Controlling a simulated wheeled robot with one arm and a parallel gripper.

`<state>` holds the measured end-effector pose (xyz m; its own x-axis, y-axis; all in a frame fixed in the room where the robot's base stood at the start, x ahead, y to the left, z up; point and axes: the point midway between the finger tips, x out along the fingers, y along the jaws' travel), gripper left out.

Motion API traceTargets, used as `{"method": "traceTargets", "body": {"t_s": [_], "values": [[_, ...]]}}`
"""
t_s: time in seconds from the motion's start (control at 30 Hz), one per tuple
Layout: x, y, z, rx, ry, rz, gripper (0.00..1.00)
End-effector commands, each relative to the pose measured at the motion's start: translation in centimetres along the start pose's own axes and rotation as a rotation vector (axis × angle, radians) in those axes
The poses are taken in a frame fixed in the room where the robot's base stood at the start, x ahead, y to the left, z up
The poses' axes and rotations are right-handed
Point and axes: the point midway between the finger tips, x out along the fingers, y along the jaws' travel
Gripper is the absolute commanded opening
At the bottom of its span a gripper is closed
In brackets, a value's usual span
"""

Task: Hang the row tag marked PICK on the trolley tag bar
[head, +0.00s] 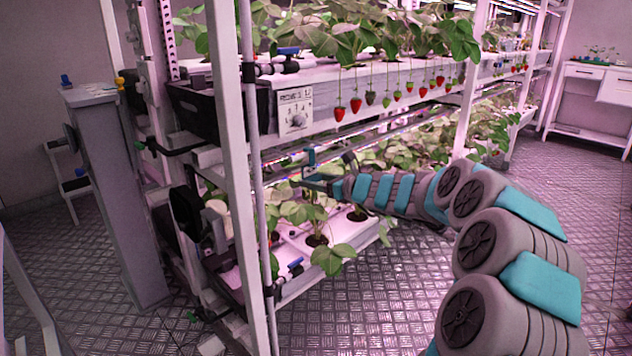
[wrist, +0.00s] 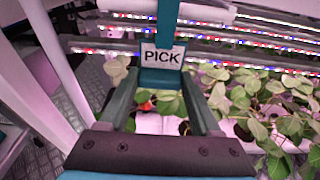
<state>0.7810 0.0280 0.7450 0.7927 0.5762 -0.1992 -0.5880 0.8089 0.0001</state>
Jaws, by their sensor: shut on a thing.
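The row tag (wrist: 162,57) is a teal piece with a white label reading PICK, upright between my fingertips in the wrist view. My gripper (wrist: 160,78) is shut on it. In the head view my gripper (head: 308,183) reaches left to the rack, below the upper planter and above the lower plants. The teal tag (head: 311,157) stands up at its tip there, small, with its label unreadable. I cannot make out the trolley tag bar in either view.
A white rack post (head: 232,150) and a thin grey pole (head: 257,170) stand left of my gripper. Strawberries (head: 340,114) hang from the upper planter above my arm. Lower plants (head: 318,240) sit beneath. The metal floor (head: 400,300) is clear in front.

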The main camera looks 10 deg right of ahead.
Motion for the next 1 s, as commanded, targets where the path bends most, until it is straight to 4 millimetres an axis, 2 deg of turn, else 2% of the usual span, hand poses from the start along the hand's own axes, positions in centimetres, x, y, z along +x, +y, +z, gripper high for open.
{"method": "traceTargets", "body": {"t_s": [0.57,1.0], "values": [[-0.3,0.0,1.7,0.001,-0.001,0.000,0.15],[-1.6,-0.1,1.4,0.001,-0.001,-0.002,0.15]]}}
